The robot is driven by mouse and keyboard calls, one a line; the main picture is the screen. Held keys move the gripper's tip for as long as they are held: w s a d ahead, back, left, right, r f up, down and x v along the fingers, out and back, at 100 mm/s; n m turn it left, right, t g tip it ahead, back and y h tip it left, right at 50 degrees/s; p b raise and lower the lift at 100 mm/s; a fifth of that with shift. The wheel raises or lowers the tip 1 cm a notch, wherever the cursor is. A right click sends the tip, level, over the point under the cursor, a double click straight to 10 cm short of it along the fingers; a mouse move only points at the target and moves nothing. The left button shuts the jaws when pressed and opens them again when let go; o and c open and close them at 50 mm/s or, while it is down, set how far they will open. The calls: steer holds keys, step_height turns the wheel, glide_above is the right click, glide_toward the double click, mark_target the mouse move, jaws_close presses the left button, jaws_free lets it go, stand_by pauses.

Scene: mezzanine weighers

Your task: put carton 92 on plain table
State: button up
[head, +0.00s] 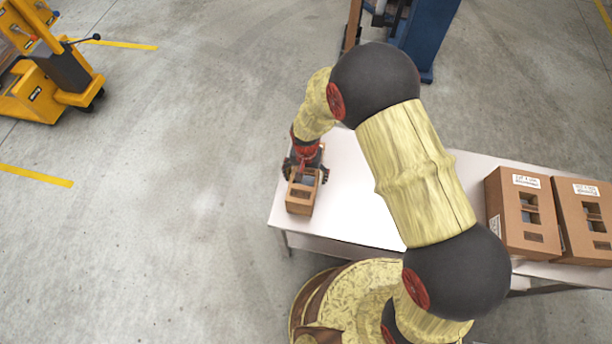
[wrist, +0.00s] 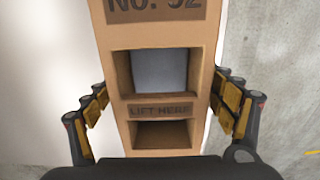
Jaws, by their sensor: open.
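Carton 92 (head: 299,203) is a small brown box at the left end of a plain white table (head: 350,216) in the head view. In the wrist view the carton (wrist: 207,75) shows its "No. 92" print, a "LIFT HERE" label and two cut-out openings, with something grey inside the upper one. My gripper (head: 306,172) is at the carton. In the wrist view my gripper (wrist: 165,106) is open, with one finger on each side of the carton. The left finger looks close to its side; I cannot tell whether either finger touches it.
Two larger brown cartons, one (head: 518,238) beside another (head: 590,250), stand at the table's right end. A yellow machine (head: 62,85) stands on the floor at upper left, and a blue structure (head: 428,30) stands behind the table. The table's middle is partly hidden by my arm.

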step_height(320, 180, up, 12)
steer(key=p, duration=0.3)
steer(key=shift+r+p, duration=0.15)
steer(key=shift+p, duration=0.2)
steer(key=d+r+t, duration=0.1)
steer(key=d+r, duration=0.3)
steer(key=r, duration=0.4)
steer(key=s+d+r+t, duration=0.1)
steer(key=d+r, duration=0.3)
steer(key=r, duration=0.3)
steer(key=d+r+t, duration=0.1)
steer(key=d+r, duration=0.2)
steer(key=r, duration=0.5)
steer(key=s+d+r+t, duration=0.1)
steer(key=s+d+r, duration=0.4)
steer(key=s, duration=0.3)
steer(key=s+d+r+n+t, duration=0.1)
steer(key=s+d+r, duration=0.5)
steer(key=s+r, duration=0.1)
steer(key=shift+s+d+r+n+t, duration=0.2)
steer(key=shift+s+d+n+t, duration=0.1)
steer(key=shift+s, duration=0.35)
steer(key=shift+c, duration=0.5)
